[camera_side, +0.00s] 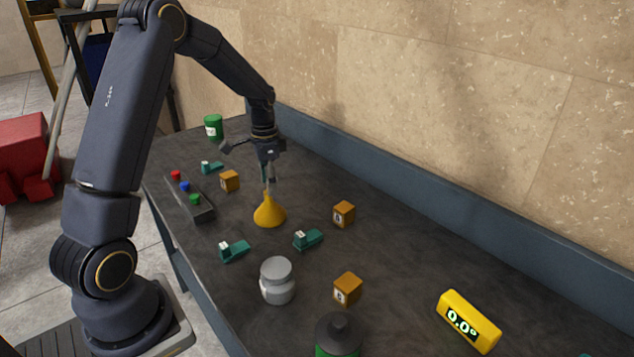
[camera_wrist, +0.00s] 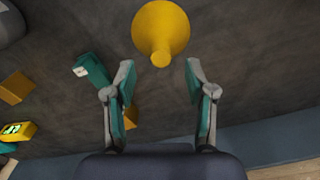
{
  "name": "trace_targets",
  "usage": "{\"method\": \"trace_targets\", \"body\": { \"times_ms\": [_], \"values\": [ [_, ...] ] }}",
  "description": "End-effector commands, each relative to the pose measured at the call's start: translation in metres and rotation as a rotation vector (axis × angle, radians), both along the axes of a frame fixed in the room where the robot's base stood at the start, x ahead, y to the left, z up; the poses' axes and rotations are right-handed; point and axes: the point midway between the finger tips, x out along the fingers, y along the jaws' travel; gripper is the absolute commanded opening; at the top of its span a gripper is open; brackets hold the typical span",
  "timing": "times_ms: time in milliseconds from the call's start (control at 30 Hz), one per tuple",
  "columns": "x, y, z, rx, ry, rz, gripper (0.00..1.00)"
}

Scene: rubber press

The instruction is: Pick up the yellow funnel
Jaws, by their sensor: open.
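The yellow funnel (camera_side: 268,213) stands on the dark table with its narrow spout up and its wide end down. My gripper (camera_side: 267,182) is above it, pointing down, with the fingertips close to the top of the spout. In the wrist view the funnel (camera_wrist: 161,28) is at the top centre, its spout tip pointing toward the gap between my fingers. My gripper (camera_wrist: 160,75) is open there, one finger on each side, with nothing between them. The funnel sits just ahead of the fingertips and looks apart from them.
Teal clamps (camera_side: 308,239) and orange numbered cubes (camera_side: 344,214) lie around the funnel. A grey jar (camera_side: 277,281) stands nearer the camera. A rack with coloured buttons (camera_side: 190,197) is at left. A yellow display (camera_side: 468,321) lies at right. A green can (camera_side: 213,128) stands behind.

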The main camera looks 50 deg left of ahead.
Motion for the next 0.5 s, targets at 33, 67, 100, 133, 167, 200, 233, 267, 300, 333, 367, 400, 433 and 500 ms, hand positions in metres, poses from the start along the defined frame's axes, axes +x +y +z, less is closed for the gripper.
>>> {"method": "trace_targets", "body": {
  "times_ms": [33, 67, 100, 133, 167, 200, 233, 267, 300, 333, 367, 400, 433, 500],
  "values": [
    [-0.002, 0.001, -0.009, -0.002, 0.004, 0.002, 0.55],
    [-0.003, 0.002, -0.014, -0.002, 0.004, 0.002, 0.55],
    [-0.004, 0.002, -0.021, -0.002, 0.004, 0.002, 0.55],
    [-0.004, 0.002, -0.025, -0.002, 0.004, 0.002, 0.55],
    [-0.004, 0.002, -0.029, -0.002, 0.004, 0.001, 0.55],
    [-0.004, 0.002, -0.034, -0.002, 0.004, 0.001, 0.55],
    [-0.004, 0.002, -0.037, -0.001, 0.003, 0.001, 0.55],
    [-0.003, 0.002, -0.039, -0.001, 0.001, 0.001, 0.55],
    [-0.003, 0.002, -0.040, -0.001, 0.001, 0.001, 0.55],
    [-0.003, 0.002, -0.041, -0.001, 0.001, 0.001, 0.55],
    [-0.003, 0.002, -0.041, -0.001, 0.001, 0.001, 0.55],
    [-0.003, 0.003, -0.041, 0.000, 0.000, 0.001, 0.55],
    [-0.003, 0.002, -0.041, 0.000, 0.000, 0.001, 0.55],
    [-0.003, 0.002, -0.041, 0.000, 0.000, 0.001, 0.55]
  ]
}}
